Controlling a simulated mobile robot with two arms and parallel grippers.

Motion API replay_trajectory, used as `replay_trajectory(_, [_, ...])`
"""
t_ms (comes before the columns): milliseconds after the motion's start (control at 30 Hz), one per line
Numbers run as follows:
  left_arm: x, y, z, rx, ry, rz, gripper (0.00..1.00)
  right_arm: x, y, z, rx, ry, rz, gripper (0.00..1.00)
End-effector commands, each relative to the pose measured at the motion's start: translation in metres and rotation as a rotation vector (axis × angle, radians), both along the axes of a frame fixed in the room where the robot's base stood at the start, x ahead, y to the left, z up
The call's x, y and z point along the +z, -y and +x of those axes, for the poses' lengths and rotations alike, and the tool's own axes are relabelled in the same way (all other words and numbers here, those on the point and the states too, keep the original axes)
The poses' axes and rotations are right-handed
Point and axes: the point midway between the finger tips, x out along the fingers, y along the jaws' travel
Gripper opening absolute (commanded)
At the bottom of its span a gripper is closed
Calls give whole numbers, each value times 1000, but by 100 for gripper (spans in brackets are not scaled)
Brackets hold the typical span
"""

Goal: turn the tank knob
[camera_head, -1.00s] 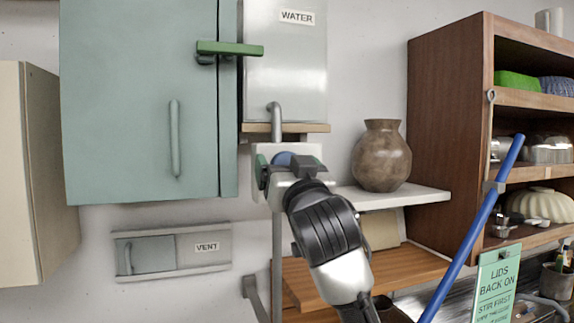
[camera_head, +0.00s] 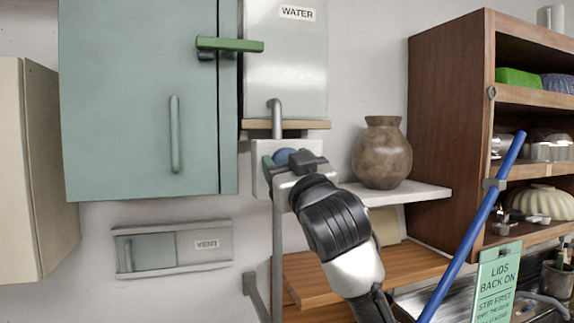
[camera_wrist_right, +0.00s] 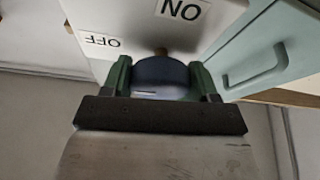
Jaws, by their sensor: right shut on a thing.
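The blue tank knob (camera_head: 284,156) sits on a white plate (camera_head: 263,180) below the water tank (camera_head: 286,60). My right gripper (camera_head: 287,160) is shut on the knob, coming from the lower right. In the right wrist view the knob (camera_wrist_right: 161,78) lies between the green fingertips of my right gripper (camera_wrist_right: 161,80). OFF and ON labels show on the plate (camera_wrist_right: 140,42) in that view, upside down. The gripper hides part of the knob in the head view. My left gripper is not in view.
A teal cabinet (camera_head: 140,100) with a green latch (camera_head: 230,46) stands left of the tank. A brown vase (camera_head: 382,155) stands on a white shelf (camera_head: 405,195) close to the right of my gripper. A blue pole (camera_head: 470,235) leans further right.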

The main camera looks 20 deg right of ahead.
Motion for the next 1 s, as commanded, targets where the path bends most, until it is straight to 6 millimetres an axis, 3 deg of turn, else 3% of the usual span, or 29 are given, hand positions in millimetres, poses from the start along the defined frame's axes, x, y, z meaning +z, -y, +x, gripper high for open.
replay_trajectory(33, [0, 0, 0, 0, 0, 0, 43, 1, 0, -1, -2, 3, -2, 63])
replay_trajectory(167, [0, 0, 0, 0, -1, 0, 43, 1, 0, 0, -1, 2, -1, 83])
replay_trajectory(533, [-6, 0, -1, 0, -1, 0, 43, -4, 1, -6, -1, 2, 0, 84])
replay_trajectory(1000, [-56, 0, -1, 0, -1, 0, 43, -37, 8, -85, -1, 6, -1, 84])
